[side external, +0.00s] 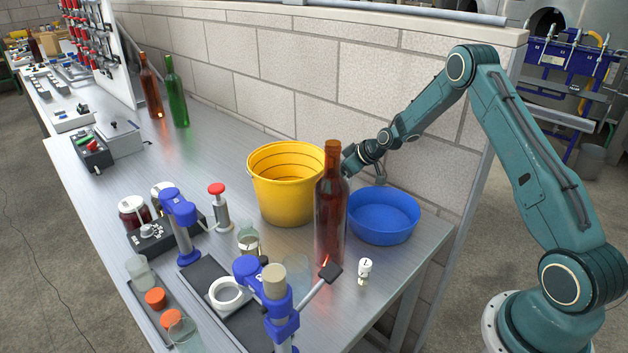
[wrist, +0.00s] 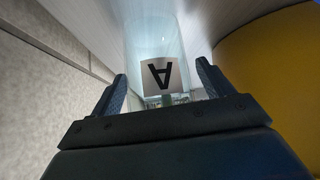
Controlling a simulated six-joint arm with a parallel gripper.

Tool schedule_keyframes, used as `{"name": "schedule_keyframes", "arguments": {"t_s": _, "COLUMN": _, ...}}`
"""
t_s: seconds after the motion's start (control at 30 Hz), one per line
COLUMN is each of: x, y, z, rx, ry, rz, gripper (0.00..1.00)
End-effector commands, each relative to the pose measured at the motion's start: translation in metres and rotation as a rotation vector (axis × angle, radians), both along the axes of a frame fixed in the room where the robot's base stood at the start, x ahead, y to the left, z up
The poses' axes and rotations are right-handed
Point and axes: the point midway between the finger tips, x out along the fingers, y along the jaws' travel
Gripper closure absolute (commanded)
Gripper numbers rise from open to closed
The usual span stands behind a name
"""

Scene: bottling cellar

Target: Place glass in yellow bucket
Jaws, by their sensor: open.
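The yellow bucket (side external: 283,207) stands upright near the wall in the side view. It fills the right of the wrist view (wrist: 272,62). A clear glass-like thing (wrist: 152,40) with a pale label (wrist: 160,76) marked A lies ahead between my fingertips in the wrist view. I cannot tell whether the fingers touch it. I do not make it out in the side view. My gripper (wrist: 162,82) is open. In the side view my gripper (side external: 352,161) is between the bucket and the blue basin, near the wall, its tips partly hidden behind the brown bottle.
A tall brown bottle (side external: 331,215) stands in front of my gripper. A blue basin (side external: 383,229) is to its right. Clear beakers (side external: 248,240), blue clamp stands (side external: 180,222) and a black tray (side external: 205,285) crowd the front. The block wall (side external: 290,85) is close behind.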

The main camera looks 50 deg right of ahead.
Motion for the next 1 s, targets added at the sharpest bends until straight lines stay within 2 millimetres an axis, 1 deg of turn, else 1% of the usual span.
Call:
{"name": "schedule_keyframes", "arguments": {"t_s": 0.13, "x": 0.0, "y": 0.0, "z": 0.0, "rx": 0.0, "ry": 0.0, "rz": 0.0, "gripper": 0.2}}
{"name": "schedule_keyframes", "arguments": {"t_s": 0.17, "x": 0.0, "y": 0.0, "z": 0.0, "rx": 0.0, "ry": 0.0, "rz": 0.0, "gripper": 0.22}}
{"name": "schedule_keyframes", "arguments": {"t_s": 0.3, "x": 0.0, "y": 0.0, "z": 0.0, "rx": 0.0, "ry": 0.0, "rz": 0.0, "gripper": 0.5}}
{"name": "schedule_keyframes", "arguments": {"t_s": 0.37, "x": 0.0, "y": 0.0, "z": 0.0, "rx": 0.0, "ry": 0.0, "rz": 0.0, "gripper": 0.61}}
{"name": "schedule_keyframes", "arguments": {"t_s": 0.4, "x": 0.0, "y": 0.0, "z": 0.0, "rx": 0.0, "ry": 0.0, "rz": 0.0, "gripper": 0.69}}
{"name": "schedule_keyframes", "arguments": {"t_s": 0.43, "x": 0.0, "y": 0.0, "z": 0.0, "rx": 0.0, "ry": 0.0, "rz": 0.0, "gripper": 0.7}}
{"name": "schedule_keyframes", "arguments": {"t_s": 0.47, "x": 0.0, "y": 0.0, "z": 0.0, "rx": 0.0, "ry": -0.001, "rz": 0.0, "gripper": 0.74}}
{"name": "schedule_keyframes", "arguments": {"t_s": 0.77, "x": 0.0, "y": 0.0, "z": 0.003, "rx": 0.0, "ry": -0.001, "rz": 0.001, "gripper": 0.74}}
{"name": "schedule_keyframes", "arguments": {"t_s": 0.87, "x": 0.0, "y": 0.0, "z": 0.007, "rx": -0.001, "ry": -0.002, "rz": 0.0, "gripper": 0.74}}
{"name": "schedule_keyframes", "arguments": {"t_s": 1.0, "x": 0.001, "y": 0.0, "z": 0.019, "rx": -0.002, "ry": -0.004, "rz": 0.0, "gripper": 0.74}}
